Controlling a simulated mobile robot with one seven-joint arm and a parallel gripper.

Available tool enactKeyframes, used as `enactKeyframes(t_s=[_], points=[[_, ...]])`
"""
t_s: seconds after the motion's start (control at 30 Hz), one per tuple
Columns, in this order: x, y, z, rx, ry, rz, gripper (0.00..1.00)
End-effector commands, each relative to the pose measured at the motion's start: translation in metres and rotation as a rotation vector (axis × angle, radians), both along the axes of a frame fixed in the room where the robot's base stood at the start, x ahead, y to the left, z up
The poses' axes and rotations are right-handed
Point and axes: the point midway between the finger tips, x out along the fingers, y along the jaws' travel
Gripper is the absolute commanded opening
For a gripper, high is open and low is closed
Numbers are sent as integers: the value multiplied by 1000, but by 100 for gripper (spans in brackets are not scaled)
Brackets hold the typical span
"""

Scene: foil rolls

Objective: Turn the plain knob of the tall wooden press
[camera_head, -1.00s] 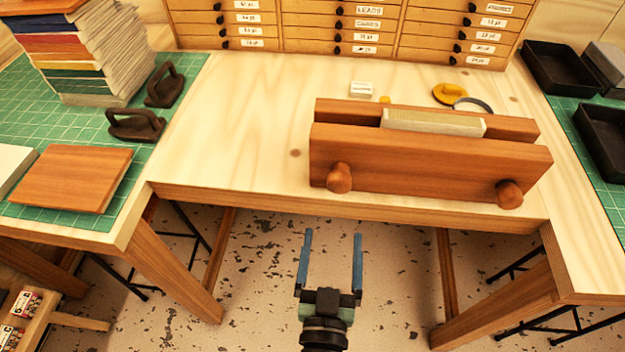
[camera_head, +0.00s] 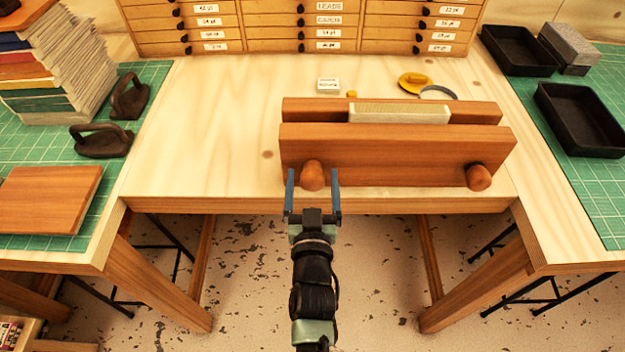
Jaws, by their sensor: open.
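A wooden press (camera_head: 395,152) stands on the middle table, with two upright boards and a pale block (camera_head: 399,113) clamped between them. Two rounded wooden knobs stick out of its front board, a left knob (camera_head: 313,176) and a right knob (camera_head: 479,178). Both look plain at this size; I cannot tell a marking on either. My gripper (camera_head: 313,178) is open, with its two blue fingers pointing at the press. In the picture the left knob lies between the fingertips; I cannot tell whether they touch it.
The table's front edge (camera_head: 230,205) runs below the press. A yellow round tool (camera_head: 414,82) and a small white box (camera_head: 328,85) lie behind it. Dark irons (camera_head: 101,141) and stacked books are on the left; black trays (camera_head: 578,118) on the right. The table left of the press is clear.

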Motion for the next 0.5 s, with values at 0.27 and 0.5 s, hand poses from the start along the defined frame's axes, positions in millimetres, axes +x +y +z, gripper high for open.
enactKeyframes(t_s=[0.27, 0.5], points=[[1, 0, 0, 0, 0, 0, 85], [1, 0, 0, 0, 0, 0, 42]])
